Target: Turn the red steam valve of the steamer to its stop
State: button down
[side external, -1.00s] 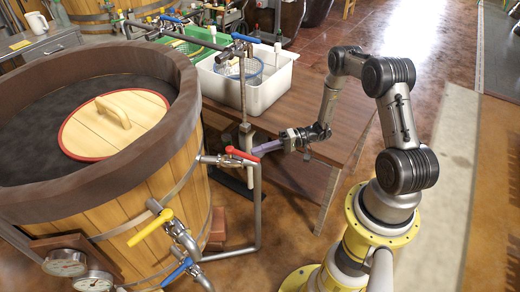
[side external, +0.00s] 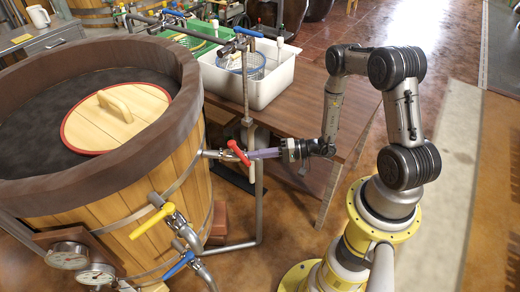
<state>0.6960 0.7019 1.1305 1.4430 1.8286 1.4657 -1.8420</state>
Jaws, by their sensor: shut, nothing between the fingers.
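The red steam valve (side external: 238,153) sits on a pipe at the right side of the steamer (side external: 120,196), a wooden tub with a dark rim. Its lever slants steeply, from upper left to lower right. My gripper (side external: 254,154) reaches in from the right, roughly level, with its purple fingers shut and nothing between them. The fingertips are at the right side of the red lever; whether they touch it I cannot tell for sure.
A yellow-handled valve (side external: 152,221) and a blue-handled valve (side external: 180,264) are lower on the steamer's front. A vertical pipe (side external: 259,204) stands just below my fingers. A white basin (side external: 270,90) stands on the brown table (side external: 320,110) behind.

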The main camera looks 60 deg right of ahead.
jog(key=a, duration=0.3)
jog(key=shift+w+a, duration=0.2)
jog(key=shift+a, duration=0.05)
jog(key=shift+w+a, duration=0.45)
jog(key=shift+a, duration=0.3)
jog(key=shift+w+a, duration=0.4)
jog(key=shift+a, duration=0.3)
jog(key=shift+w+a, duration=0.1)
